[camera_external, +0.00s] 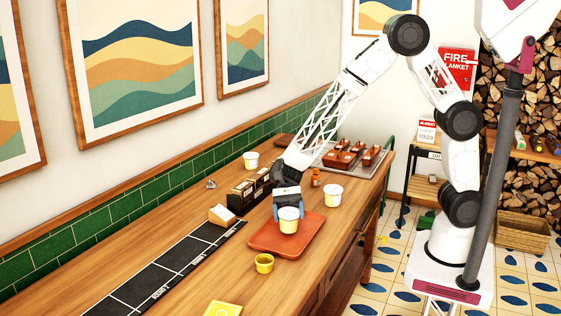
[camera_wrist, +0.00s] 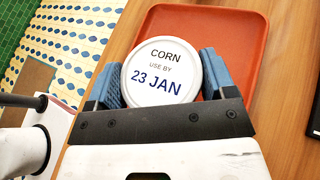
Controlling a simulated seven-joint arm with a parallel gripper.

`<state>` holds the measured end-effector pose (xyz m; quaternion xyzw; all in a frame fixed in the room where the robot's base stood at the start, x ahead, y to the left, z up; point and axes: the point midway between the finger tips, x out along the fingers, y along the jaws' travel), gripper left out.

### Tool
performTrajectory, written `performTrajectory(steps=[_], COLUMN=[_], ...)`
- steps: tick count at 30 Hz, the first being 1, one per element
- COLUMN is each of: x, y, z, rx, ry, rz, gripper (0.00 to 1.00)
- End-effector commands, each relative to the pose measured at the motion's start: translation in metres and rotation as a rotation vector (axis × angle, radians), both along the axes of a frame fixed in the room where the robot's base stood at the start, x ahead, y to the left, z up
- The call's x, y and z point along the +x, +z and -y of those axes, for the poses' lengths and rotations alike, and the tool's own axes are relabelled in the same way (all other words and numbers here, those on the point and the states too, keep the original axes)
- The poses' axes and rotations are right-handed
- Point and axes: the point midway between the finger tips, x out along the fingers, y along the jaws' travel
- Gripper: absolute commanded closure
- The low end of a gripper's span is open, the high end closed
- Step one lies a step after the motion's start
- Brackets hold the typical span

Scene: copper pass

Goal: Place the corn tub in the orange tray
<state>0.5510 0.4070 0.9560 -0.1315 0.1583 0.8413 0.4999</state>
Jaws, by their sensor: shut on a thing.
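The corn tub (camera_wrist: 160,62) has a white round lid reading "CORN USE BY 23 JAN" and sits between my blue finger pads in the wrist view. In the external view the tub (camera_external: 289,222) is pale yellow with a white lid. My gripper (camera_external: 288,212) is shut on it, and the tub is upright. The orange tray (camera_external: 262,237) lies flat on the wooden counter. The tub is over the tray; I cannot tell whether it touches the tray floor. The tray also shows in the wrist view (camera_wrist: 235,25), bare beyond the tub.
White tubs stand behind (camera_external: 251,160) and to the right (camera_external: 333,194). A dark divided box (camera_external: 248,190) and a small orange bottle (camera_external: 316,177) are close by. A yellow cup (camera_external: 264,263) stands at the tray's front. A black marked mat (camera_external: 165,270) lies left.

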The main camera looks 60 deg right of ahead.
Motion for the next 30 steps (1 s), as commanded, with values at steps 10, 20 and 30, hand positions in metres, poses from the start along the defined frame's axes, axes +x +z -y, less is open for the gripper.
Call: performTrajectory(steps=[10,20,30], x=[0.0001,-0.0001,0.0], y=[-0.0077,-0.0107,-0.01], z=[0.0,0.0,0.0], rx=[0.001,0.0,0.0], ry=[-0.001,0.0,-0.001], rz=[0.001,0.0,0.0], gripper=[0.55,0.11,0.0])
